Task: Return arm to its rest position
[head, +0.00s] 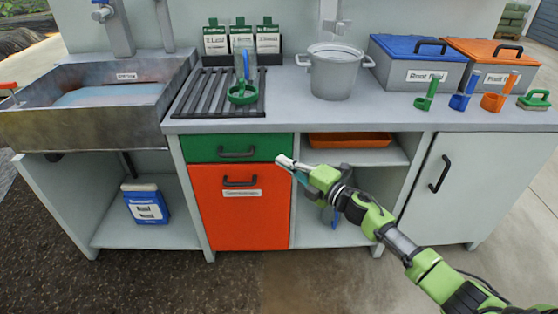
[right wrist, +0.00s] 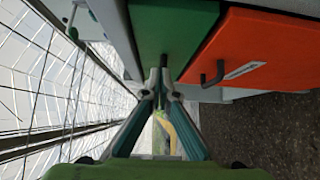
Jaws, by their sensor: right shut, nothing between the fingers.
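My right arm comes in from the lower right in the head view. Its gripper (head: 285,162) is in front of the cabinet, near the right edge of the green drawer (head: 205,149) and the orange-red door (head: 240,218) below it. The gripper is shut and holds nothing. In the right wrist view the fingers (right wrist: 164,75) meet at their tips, with the green drawer (right wrist: 170,30) and the orange-red door (right wrist: 255,50) beyond. Both the drawer and the door look shut. My left gripper is in neither view.
The worktop carries a drying rack (head: 190,95), a grey pot (head: 335,72), a blue-lidded bin (head: 395,70), an orange-lidded bin (head: 490,77) and small scoops. A sink (head: 100,115) is at left. An open shelf holds an orange tray (head: 350,139). The floor in front (head: 150,285) is clear.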

